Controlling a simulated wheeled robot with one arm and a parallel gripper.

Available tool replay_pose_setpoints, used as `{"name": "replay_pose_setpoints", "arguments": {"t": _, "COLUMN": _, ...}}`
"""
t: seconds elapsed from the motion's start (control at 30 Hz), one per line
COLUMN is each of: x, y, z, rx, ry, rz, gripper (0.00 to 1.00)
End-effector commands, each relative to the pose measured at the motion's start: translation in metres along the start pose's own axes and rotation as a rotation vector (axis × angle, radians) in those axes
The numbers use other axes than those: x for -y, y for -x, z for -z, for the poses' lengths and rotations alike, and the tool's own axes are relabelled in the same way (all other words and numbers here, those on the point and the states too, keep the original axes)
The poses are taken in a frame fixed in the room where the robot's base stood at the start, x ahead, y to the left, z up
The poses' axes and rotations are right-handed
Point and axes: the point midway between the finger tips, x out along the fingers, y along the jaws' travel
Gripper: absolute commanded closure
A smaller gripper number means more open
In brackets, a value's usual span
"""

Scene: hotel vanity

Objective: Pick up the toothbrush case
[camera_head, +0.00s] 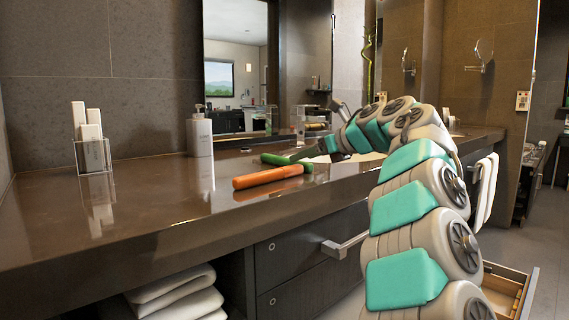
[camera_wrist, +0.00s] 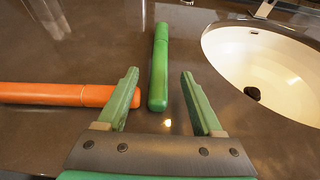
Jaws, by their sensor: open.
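A green tube-shaped case (camera_head: 273,159) lies on the brown vanity counter. An orange tube-shaped case (camera_head: 268,177) lies in front of it, nearer the counter's front edge. In the wrist view the green case (camera_wrist: 158,65) points lengthwise toward my gripper (camera_wrist: 160,77), its near end between the two spread green fingers with gaps on both sides. The orange case (camera_wrist: 70,94) lies crosswise to the left, its right end close by or under the left finger. My gripper (camera_head: 312,152) is open and empty, low over the counter; its exact height is unclear.
A sink basin (camera_wrist: 265,70) is right of the green case. A soap bottle (camera_head: 199,133) and a clear holder with white boxes (camera_head: 92,155) stand on the left. The mirror (camera_head: 238,70) is behind. A drawer (camera_head: 505,290) stands open below right.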

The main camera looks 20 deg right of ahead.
Motion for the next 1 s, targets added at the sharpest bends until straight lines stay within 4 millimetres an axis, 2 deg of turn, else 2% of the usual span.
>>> {"name": "replay_pose_setpoints", "arguments": {"t": 0.23, "x": 0.0, "y": -0.034, "z": 0.0, "rx": 0.001, "ry": -0.001, "rz": 0.0, "gripper": 0.32}}
{"name": "replay_pose_setpoints", "arguments": {"t": 0.5, "x": 0.0, "y": -0.039, "z": 0.0, "rx": 0.002, "ry": -0.001, "rz": 0.001, "gripper": 0.34}}
{"name": "replay_pose_setpoints", "arguments": {"t": 1.0, "x": 0.0, "y": -0.038, "z": 0.0, "rx": 0.002, "ry": -0.002, "rz": 0.001, "gripper": 0.9}}
